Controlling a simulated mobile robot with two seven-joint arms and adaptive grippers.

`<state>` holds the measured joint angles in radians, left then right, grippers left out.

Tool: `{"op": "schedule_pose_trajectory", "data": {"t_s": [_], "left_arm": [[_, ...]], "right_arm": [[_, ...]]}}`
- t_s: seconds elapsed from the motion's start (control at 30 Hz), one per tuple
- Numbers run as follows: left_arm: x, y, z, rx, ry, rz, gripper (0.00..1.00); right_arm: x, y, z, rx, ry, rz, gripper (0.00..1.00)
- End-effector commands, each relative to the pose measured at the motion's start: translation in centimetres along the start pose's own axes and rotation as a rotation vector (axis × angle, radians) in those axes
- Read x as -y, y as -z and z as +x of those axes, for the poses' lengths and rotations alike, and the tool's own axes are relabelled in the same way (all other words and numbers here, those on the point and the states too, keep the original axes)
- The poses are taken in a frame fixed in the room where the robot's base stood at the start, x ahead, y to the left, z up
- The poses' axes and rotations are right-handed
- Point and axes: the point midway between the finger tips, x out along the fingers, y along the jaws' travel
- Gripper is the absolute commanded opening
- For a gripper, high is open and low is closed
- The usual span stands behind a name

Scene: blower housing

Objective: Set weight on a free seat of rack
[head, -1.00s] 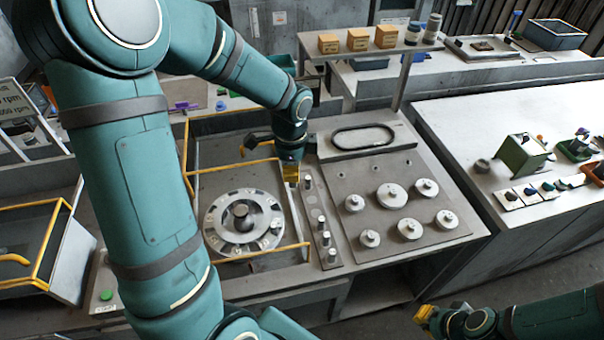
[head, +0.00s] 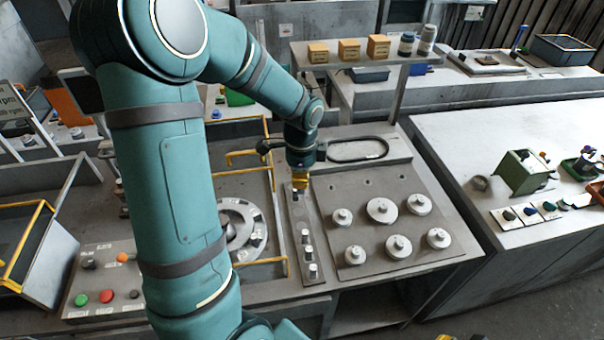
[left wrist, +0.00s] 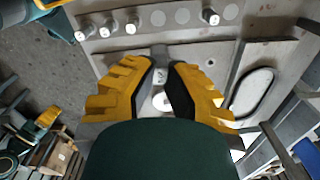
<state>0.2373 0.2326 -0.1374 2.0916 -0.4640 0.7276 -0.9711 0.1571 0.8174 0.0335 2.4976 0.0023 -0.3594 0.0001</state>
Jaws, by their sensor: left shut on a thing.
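My left gripper (head: 300,184) is above the back end of the rack (head: 297,212), a narrow grey strip beside the blower housing. In the left wrist view its yellow fingers (left wrist: 163,88) are shut on the weight (left wrist: 160,76), a small grey metal piece. In the head view the held weight is hidden. Three small weights (head: 308,253) stand at the front of the rack. In the left wrist view the rack also shows pale round free seats (left wrist: 182,15) and another weight standing (left wrist: 210,16). My right gripper (head: 462,337) barely shows at the bottom edge.
Right of the rack is a plate with several round knobbed discs (head: 382,210). Behind it lies a black oval ring (head: 358,150). The housing with a round rotor (head: 240,226) and yellow-edged frame is left, partly behind my arm. A button box (head: 105,282) is at front left.

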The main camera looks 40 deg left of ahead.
Motion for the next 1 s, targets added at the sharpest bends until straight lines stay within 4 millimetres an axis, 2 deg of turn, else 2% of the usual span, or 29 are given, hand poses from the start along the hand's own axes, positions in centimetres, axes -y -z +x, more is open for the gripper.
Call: {"op": "schedule_pose_trajectory", "data": {"t_s": [0.03,0.1,1.0], "left_arm": [[0.0,0.0,1.0,0.000,0.000,0.000,0.00],[0.0,0.0,1.8,0.000,0.000,0.000,0.00],[-0.2,0.1,11.4,0.000,-0.001,0.000,0.00]], "right_arm": [[-0.3,-0.1,0.9,0.001,-0.001,0.000,0.00],[-0.5,-0.2,1.5,0.000,-0.002,0.001,0.00],[-3.3,-1.7,9.4,0.012,-0.014,-0.003,0.00]]}}
